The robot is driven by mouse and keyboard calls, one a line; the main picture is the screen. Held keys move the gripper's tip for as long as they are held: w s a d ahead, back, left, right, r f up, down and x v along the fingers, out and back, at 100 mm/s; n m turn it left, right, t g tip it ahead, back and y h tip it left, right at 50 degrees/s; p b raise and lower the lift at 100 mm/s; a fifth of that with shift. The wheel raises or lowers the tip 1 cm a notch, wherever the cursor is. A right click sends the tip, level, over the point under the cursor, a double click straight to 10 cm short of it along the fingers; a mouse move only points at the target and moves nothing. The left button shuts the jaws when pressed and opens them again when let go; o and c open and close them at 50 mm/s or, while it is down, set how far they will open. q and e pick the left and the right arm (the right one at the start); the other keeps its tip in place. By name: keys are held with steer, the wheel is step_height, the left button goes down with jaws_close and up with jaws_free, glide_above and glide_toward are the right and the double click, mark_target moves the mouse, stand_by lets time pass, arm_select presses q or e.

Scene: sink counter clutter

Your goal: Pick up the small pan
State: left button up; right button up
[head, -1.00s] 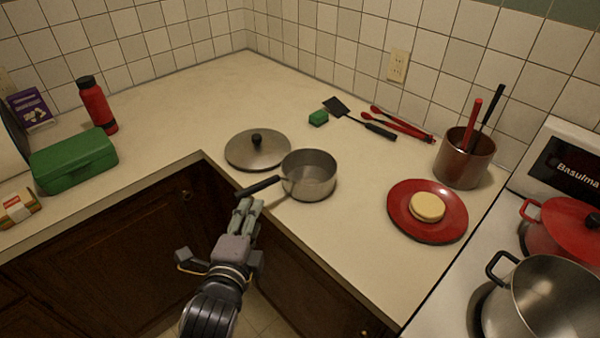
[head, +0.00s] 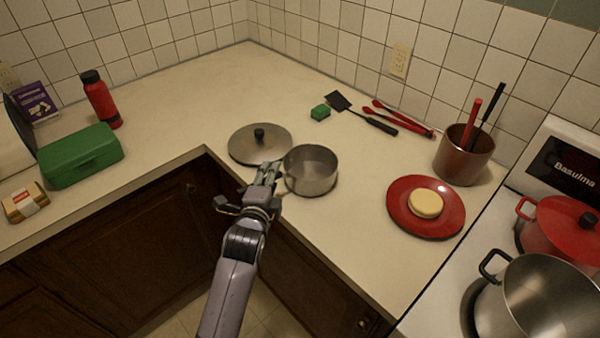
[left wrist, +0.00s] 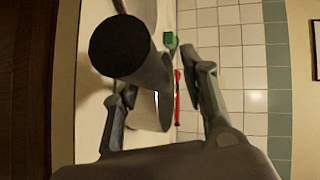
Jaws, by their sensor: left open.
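The small pan (head: 322,180) is a grey metal saucepan standing upright on the counter near its inner corner. Its dark handle is hidden behind my left gripper (head: 268,172) in the head view. In the left wrist view the black handle (left wrist: 120,46) points end-on at the camera, with the grey pan behind it. My left gripper is open at the handle side of the pan. Its fingers show in the left wrist view (left wrist: 162,84) to either side of the handle's line. I cannot tell whether they touch the handle. My right gripper is out of view.
A lid (head: 240,150) lies just left of the pan. A red plate (head: 402,217) with a pale round item stands to the right. The stove (head: 442,288) is at right.

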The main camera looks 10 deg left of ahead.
arm_select(q)
jaws_close()
stand_by(0.6)
stand_by(0.3)
